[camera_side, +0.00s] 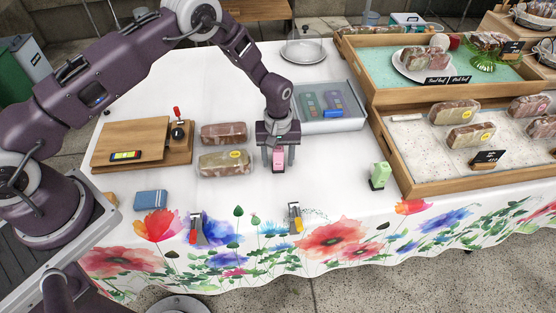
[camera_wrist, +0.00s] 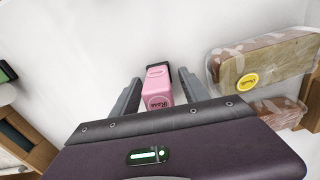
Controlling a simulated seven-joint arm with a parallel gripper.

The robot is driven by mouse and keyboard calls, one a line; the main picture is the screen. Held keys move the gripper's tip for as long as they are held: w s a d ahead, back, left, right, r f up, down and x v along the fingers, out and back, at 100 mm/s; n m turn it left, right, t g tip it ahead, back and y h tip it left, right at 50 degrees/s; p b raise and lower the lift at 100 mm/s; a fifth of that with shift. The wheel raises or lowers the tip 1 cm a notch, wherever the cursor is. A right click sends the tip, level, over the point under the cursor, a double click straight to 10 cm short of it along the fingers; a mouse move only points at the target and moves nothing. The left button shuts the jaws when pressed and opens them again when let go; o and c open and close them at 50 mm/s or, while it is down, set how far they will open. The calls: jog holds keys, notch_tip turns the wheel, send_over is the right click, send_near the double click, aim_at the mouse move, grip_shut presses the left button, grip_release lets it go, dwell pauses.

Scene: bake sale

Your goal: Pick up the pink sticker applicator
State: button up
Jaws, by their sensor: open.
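The pink sticker applicator (camera_side: 279,158) stands on the white tablecloth in the side view, below my gripper (camera_side: 278,162). My gripper is open, with one finger on each side of the applicator. In the wrist view the pink applicator (camera_wrist: 158,90), with a dark end and a round label, shows between the two fingers of my gripper (camera_wrist: 157,92). Gaps show on both sides of it there. The near part of the applicator is hidden by my gripper body in the wrist view.
Two wrapped loaves (camera_side: 225,161) lie just left of my gripper. A grey case (camera_side: 330,118) with colored devices is behind right. A green applicator (camera_side: 379,175) stands to the right, near the wooden tray (camera_side: 440,188). A wooden board (camera_side: 130,142) is left. The cloth in front is mostly clear.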

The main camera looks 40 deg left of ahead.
jog(key=shift+f, duration=0.2)
jog(key=shift+c, duration=0.4)
grip_shut()
